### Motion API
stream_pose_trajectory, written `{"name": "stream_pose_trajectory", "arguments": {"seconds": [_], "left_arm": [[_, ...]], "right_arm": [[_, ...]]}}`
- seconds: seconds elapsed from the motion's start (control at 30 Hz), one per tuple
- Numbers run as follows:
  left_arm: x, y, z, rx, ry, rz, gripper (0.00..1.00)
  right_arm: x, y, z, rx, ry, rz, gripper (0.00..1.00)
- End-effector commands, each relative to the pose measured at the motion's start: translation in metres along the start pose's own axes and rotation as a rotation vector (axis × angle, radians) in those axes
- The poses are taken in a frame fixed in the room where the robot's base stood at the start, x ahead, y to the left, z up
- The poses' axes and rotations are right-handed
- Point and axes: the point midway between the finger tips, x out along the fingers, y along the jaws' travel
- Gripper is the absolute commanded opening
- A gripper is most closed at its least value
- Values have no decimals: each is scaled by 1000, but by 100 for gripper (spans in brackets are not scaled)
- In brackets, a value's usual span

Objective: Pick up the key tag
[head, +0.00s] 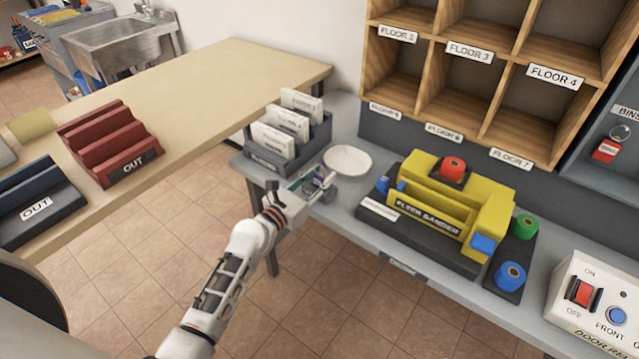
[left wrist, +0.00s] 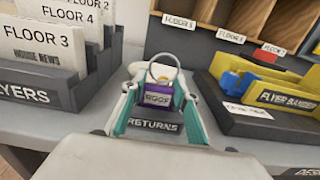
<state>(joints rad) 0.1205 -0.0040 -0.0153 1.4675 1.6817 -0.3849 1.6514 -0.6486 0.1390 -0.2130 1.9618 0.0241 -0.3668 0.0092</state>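The key tag (left wrist: 157,103) is a small purple tag lettered ROOF, with a metal ring above it, in the left wrist view. In the head view my left gripper (head: 322,183) reaches the counter's front edge beside the white dish (head: 347,160) and mostly hides the tag. My right gripper is not in view.
A dark rack of flyers (head: 285,140) stands close on the left of the gripper. The yellow flyer bander (head: 450,205) stands on the right. Wooden pigeonholes (head: 460,85) rise behind the grey counter (head: 375,240). A beige table (head: 210,95) with OUT trays is at left.

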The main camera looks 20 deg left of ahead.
Motion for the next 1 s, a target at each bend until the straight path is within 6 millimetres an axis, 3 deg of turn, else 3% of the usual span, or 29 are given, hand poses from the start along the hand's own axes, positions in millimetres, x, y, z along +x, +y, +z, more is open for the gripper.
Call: {"name": "stream_pose_trajectory", "arguments": {"seconds": [0.37,0.57,0.73,1.0], "left_arm": [[0,0,1,1,0,0,14],[0,0,13,3,-1,-1,14],[0,0,36,4,-2,-2,14],[0,0,91,3,0,0,14]], "right_arm": [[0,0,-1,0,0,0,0],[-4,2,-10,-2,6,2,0],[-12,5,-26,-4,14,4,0],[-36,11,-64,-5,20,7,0]]}}
